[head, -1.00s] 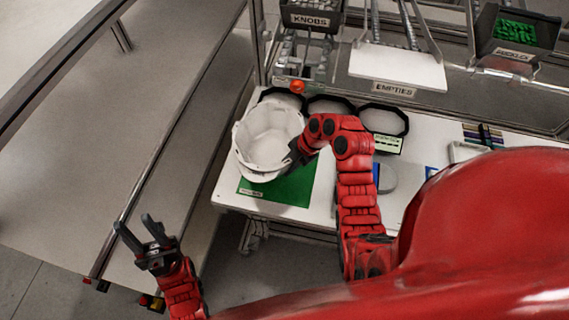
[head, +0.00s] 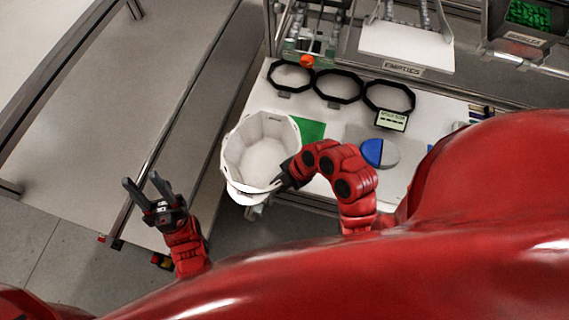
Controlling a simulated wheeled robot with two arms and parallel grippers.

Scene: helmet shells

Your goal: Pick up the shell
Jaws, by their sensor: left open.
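The white helmet shell (head: 258,152) is open side up, like a bowl, in the middle left of the head view. It hangs in front of the table's front-left corner and covers part of the green mat (head: 310,130). My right gripper (head: 284,178) is at the shell's right rim and is shut on it; the fingertips are partly hidden. My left gripper (head: 143,184) is open and empty, out to the left of the shell, with its two dark fingers spread apart.
Several black ring stands (head: 339,87) line the back of the white table (head: 345,122). A blue and grey disc (head: 372,153) lies to the right. An orange ball-like thing (head: 307,61) is at the back. A grey conveyor-like surface (head: 165,120) with a metal rail runs along the left.

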